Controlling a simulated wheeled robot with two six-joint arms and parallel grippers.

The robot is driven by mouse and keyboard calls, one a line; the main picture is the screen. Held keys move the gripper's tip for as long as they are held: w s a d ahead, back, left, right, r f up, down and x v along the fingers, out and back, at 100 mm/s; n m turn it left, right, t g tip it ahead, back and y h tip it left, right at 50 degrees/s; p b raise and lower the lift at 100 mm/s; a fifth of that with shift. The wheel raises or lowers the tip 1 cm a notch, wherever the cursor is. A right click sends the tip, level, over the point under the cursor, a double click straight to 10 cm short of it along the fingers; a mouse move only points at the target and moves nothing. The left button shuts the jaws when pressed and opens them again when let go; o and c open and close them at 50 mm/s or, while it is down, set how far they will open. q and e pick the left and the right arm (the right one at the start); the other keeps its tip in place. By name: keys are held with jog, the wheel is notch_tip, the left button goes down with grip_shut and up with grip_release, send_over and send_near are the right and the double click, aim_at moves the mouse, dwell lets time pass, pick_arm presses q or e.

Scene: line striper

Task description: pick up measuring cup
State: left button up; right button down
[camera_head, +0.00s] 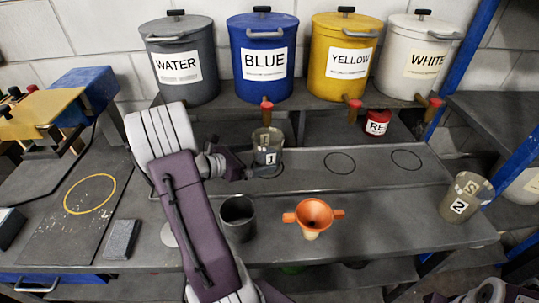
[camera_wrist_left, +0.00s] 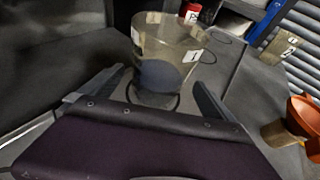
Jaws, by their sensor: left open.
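A clear grey measuring cup labelled 1 (camera_head: 267,150) stands upright on the bench below the blue container's tap. It also shows in the left wrist view (camera_wrist_left: 168,60), with a dark blue-grey area in its lower part. My left gripper (camera_head: 243,167) is just left of this cup in the head view. In the left wrist view its two fingers are spread apart (camera_wrist_left: 152,88), with the cup ahead between them; I cannot tell whether they touch it. A second measuring cup labelled 2 (camera_head: 466,197) stands tilted-looking at the bench's right end.
Containers labelled WATER (camera_head: 180,62), BLUE (camera_head: 262,58), YELLOW (camera_head: 342,60) and WHITE (camera_head: 416,58) stand on a shelf behind. A small RED can (camera_head: 377,122) sits below it. A dark cup (camera_head: 237,215) and an orange funnel (camera_head: 313,217) are in front.

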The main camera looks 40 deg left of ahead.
pick_arm(q)
jog(key=x, duration=0.5)
jog(key=shift+w, duration=0.15)
jog(key=shift+c, duration=0.7)
jog(key=shift+s, duration=0.2)
jog(key=c, duration=1.8)
